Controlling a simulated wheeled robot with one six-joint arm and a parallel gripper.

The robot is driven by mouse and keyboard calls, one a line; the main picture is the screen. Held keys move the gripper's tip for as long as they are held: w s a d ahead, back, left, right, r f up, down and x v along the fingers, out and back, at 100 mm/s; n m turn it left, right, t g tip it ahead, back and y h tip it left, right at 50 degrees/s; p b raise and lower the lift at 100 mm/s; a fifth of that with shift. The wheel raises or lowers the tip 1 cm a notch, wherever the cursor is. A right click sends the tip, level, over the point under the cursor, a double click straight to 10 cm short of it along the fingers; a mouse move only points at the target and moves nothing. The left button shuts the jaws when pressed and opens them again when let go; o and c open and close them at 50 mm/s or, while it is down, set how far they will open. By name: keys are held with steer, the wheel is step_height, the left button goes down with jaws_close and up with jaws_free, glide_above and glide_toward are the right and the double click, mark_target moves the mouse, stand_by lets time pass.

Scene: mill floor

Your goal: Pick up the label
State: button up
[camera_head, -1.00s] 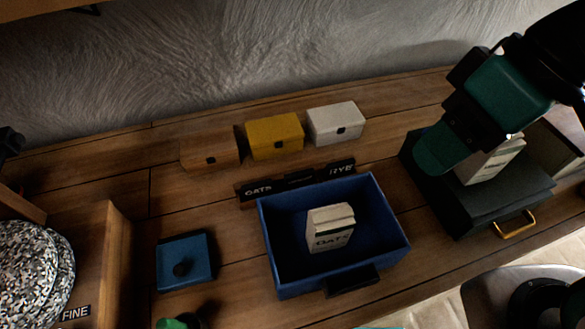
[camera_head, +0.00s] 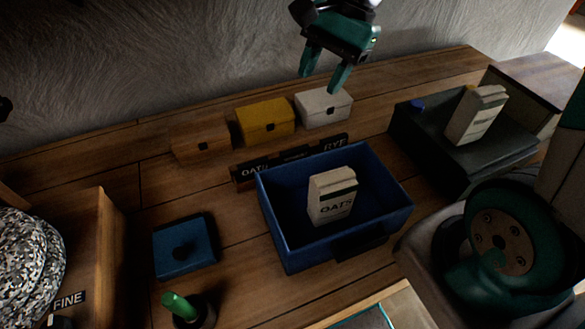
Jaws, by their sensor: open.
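A dark label strip (camera_head: 291,158) lies on the wooden bench behind the blue bin, with OATS lettering (camera_head: 256,169) on its left part and RYE lettering (camera_head: 335,145) on its right. Its middle shows no readable word. A separate small FINE label (camera_head: 69,300) is at the lower left, by the speckled millstone. Which one is the task's label cannot be told. My gripper (camera_head: 322,78) is green and open, fingers pointing down, empty. It appears above and behind the white box, apart from every label.
Orange (camera_head: 202,137), yellow (camera_head: 266,121) and white (camera_head: 324,108) boxes stand along the back. The blue bin (camera_head: 277,234) holds an OATS bag (camera_head: 332,196). Another bag (camera_head: 476,114) stands on a dark box (camera_head: 415,124). A blue lidded thing (camera_head: 185,246) is left.

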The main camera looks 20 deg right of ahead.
steer(key=w+d+f+m+b, duration=0.1)
steer(key=w+d+f+m, duration=0.3)
steer(key=m, duration=0.2)
glide_above(296, 149)
steer(key=d, duration=0.3)
steer(key=shift+m, duration=0.3)
steer(key=f, duration=1.1)
steer(key=shift+s+a, duration=0.25)
steer(key=shift+x, duration=2.95)
steer(key=shift+w, duration=0.2)
jaws_close()
